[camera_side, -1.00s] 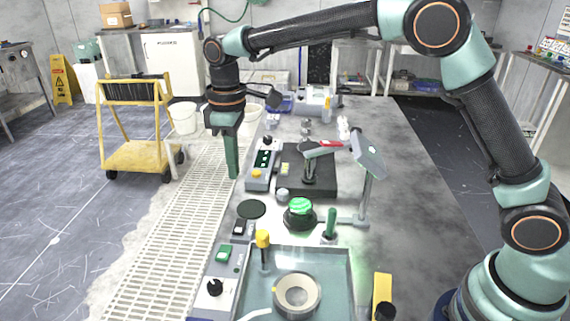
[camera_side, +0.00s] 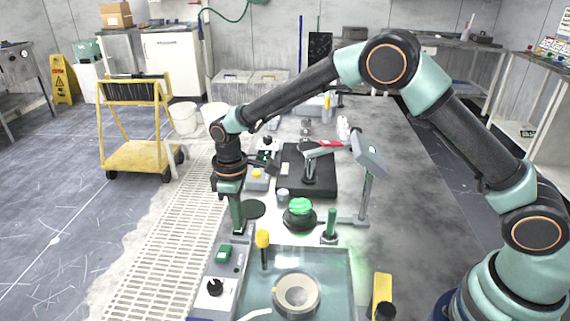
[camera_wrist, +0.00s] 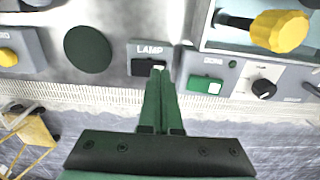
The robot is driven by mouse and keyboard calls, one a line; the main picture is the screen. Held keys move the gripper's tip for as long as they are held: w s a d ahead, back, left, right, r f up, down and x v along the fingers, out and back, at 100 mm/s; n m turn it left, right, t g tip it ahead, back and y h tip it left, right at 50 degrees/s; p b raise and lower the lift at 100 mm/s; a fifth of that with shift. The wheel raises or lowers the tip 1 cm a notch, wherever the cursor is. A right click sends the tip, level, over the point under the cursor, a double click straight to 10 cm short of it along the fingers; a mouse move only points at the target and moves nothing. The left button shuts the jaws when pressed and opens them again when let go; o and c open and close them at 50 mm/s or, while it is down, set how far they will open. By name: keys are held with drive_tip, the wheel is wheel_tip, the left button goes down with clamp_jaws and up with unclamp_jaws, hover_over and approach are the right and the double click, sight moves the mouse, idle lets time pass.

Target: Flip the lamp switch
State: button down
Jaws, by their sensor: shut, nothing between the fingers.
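The lamp switch is a small grey box marked LAMP with a black rocker (camera_wrist: 142,67) in the wrist view. My gripper (camera_wrist: 160,73) is shut and empty, its green fingertips together over the right part of the rocker. The fingers hide that part, and I cannot tell whether they touch it. In the side view my gripper (camera_side: 238,229) points down at the switch, which it mostly covers.
A green rocker on a grey panel (camera_wrist: 205,85) and a black knob (camera_wrist: 263,88) sit close on the right. A dark round pad (camera_wrist: 88,49) lies to the left. A tray with a yellow-topped post (camera_side: 263,240) and a lit green dome button (camera_side: 300,207) are nearby.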

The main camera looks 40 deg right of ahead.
drive_tip(key=shift+f, duration=0.4)
